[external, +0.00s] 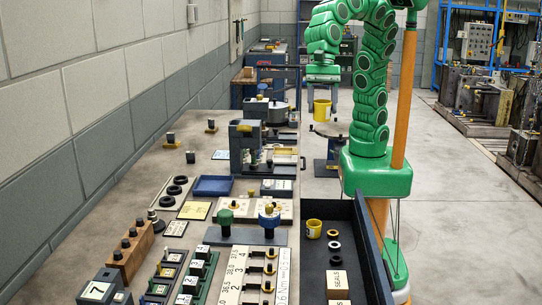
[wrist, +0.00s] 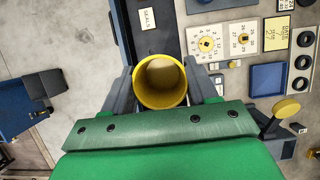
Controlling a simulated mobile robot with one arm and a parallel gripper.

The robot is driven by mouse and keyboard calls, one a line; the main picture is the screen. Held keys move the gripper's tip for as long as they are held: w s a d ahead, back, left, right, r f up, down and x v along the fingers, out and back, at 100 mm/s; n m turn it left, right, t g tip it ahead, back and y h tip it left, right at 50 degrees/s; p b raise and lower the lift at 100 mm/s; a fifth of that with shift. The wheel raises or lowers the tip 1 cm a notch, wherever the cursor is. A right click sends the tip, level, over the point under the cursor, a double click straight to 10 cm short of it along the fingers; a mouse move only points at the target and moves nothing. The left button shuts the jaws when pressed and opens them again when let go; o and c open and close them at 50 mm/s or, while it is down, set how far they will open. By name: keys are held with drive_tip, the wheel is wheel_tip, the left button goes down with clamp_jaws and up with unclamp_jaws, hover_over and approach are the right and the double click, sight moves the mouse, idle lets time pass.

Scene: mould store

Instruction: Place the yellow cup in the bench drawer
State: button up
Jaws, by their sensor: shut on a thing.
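My gripper (external: 322,82) is shut on a yellow cup (external: 322,110) and holds it upright in the air beyond the right side of the bench. In the wrist view the cup (wrist: 160,82) sits between the two grey fingers of my gripper (wrist: 160,92), and I look into its open, empty mouth. The bench drawer (external: 372,250) is pulled open at the lower right of the external view, nearer the camera than the held cup. A second, small yellow cup (external: 314,229) stands in the drawer. The drawer's dark floor (wrist: 172,40) shows beyond the held cup in the wrist view.
The drawer also holds dark and white rings (external: 334,246) and a block marked SEALS (external: 338,284). The bench top (external: 135,205) is crowded with gauges, blocks, a blue tray (external: 213,186) and a press (external: 245,145). Open floor (external: 450,220) lies to the right.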

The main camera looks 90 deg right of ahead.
sight(314, 220)
wheel_tip(314, 220, down, 47)
drive_tip(key=shift+r, duration=0.1)
idle(0.8)
drive_tip(key=o, duration=1.1)
drive_tip(key=shift+d+r, duration=0.15)
drive_tip(key=shift+r, duration=0.4)
drive_tip(key=d, duration=1.2)
drive_tip(key=shift+d, duration=0.1)
